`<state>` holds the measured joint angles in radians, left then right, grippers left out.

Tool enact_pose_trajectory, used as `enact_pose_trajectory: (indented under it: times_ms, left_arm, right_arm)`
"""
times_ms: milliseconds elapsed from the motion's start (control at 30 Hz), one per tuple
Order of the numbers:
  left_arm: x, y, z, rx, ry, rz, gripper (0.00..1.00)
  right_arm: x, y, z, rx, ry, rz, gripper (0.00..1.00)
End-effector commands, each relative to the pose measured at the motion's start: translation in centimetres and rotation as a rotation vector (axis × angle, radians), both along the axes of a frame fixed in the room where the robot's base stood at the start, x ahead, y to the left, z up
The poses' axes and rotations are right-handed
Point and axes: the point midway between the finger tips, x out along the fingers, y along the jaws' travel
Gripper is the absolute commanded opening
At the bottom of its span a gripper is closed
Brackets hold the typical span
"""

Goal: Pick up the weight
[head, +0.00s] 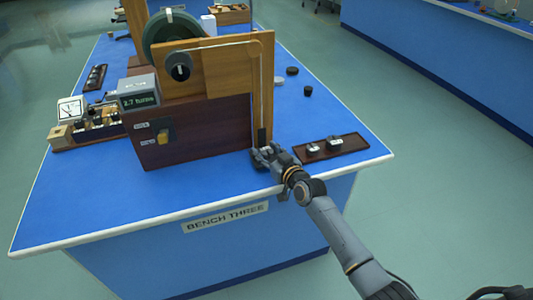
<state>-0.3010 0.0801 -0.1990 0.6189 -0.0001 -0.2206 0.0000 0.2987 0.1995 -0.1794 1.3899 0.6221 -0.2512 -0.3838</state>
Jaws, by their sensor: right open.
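My right gripper (264,153) reaches in from the lower right, low in front of the apparatus at the bench's front edge. It is open. Right behind it, a small dark block (262,136) hangs or stands at the lower end of a pale cord (260,90); it looks like a weight. The gripper partly hides its lower end, and I cannot tell whether they touch. Several black discs, one of them here (308,91), lie on the bench further back and may also be weights. My left gripper is not in view.
A wooden apparatus (190,130) with a dial and a "2.7 turns" display (139,100) fills the bench's middle. A dark tray (350,143) with small metal-topped pieces lies right of the gripper. The blue bench top (90,205) is clear at front left.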

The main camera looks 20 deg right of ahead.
Motion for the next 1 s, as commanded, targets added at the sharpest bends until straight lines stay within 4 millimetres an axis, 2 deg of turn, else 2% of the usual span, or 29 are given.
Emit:
enact_pose_trajectory:
  times_ms: [167, 400, 767, 867, 1000]
  left_arm:
    - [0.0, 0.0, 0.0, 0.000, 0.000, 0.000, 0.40]
    - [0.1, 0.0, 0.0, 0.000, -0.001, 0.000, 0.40]
    - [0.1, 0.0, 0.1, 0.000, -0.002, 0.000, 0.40]
    - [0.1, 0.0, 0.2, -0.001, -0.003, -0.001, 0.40]
    - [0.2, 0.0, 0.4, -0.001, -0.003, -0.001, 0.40]
  right_arm:
    - [0.0, 0.0, 0.0, 0.000, 0.000, 0.000, 0.48]
    - [0.0, 0.0, 0.0, 0.001, 0.000, 0.000, 0.00]
    - [0.0, 0.0, 0.7, 0.003, -0.003, 0.000, 0.00]
    - [0.0, 0.0, 1.6, 0.001, -0.005, -0.001, 0.00]
    - [-0.3, 0.1, 3.8, 0.002, -0.005, 0.000, 0.00]
